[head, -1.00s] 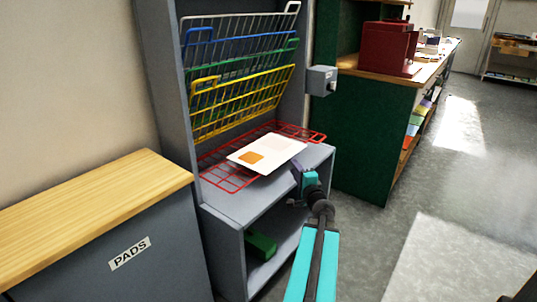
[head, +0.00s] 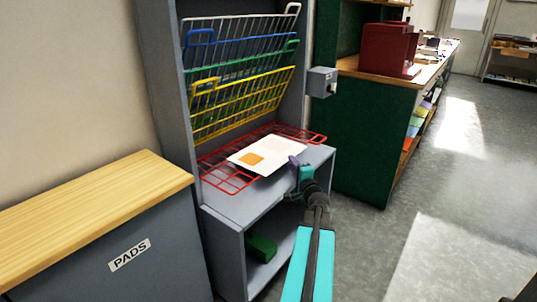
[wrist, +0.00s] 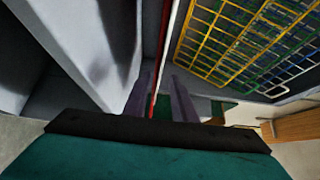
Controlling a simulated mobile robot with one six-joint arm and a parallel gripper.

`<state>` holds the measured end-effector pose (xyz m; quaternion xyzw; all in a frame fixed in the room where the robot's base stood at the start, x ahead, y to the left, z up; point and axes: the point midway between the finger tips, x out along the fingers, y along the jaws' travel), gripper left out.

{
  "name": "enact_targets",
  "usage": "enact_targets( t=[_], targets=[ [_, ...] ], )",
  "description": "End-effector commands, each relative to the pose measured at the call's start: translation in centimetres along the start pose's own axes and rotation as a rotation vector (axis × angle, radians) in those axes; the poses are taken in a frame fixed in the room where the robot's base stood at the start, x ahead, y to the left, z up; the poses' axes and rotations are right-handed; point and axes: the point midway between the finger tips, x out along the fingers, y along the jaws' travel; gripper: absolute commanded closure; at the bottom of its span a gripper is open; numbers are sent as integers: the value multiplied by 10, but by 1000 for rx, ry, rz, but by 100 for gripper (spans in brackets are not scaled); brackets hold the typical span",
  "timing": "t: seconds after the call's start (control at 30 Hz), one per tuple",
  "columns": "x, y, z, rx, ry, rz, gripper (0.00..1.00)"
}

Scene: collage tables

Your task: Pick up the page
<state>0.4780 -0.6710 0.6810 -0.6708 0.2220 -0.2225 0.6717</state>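The page (head: 268,154) is a white sheet with an orange patch and a pale pink patch. It lies flat on the lowered red wire rack (head: 232,178) in the drying stand. My gripper (head: 294,162) is at the page's right front edge in the head view. In the wrist view my gripper (wrist: 162,98) has its two purple fingers apart, one on each side of the page (wrist: 174,40), seen edge-on as a thin white line. Red rack wire (wrist: 163,62) shows close beside that line. Whether a finger touches the page is unclear.
Yellow (head: 245,105), green, blue and white wire racks are tilted up above the page. A grey box (head: 322,81) is fixed to the stand's right side. A cabinet marked PADS (head: 130,253) stands at left. Open floor (head: 420,230) lies at right.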

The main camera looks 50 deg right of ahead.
Motion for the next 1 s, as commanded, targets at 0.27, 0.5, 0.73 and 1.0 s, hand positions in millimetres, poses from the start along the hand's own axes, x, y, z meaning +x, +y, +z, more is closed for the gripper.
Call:
enact_targets(
  t=[0.27,0.5,0.73,1.0],
  targets=[
    [20,0,-2,-1,1,0,76],
    [21,0,-1,-1,2,0,76],
    [21,0,-1,-1,2,0,76],
    [21,0,-1,-1,1,0,96]
  ],
)
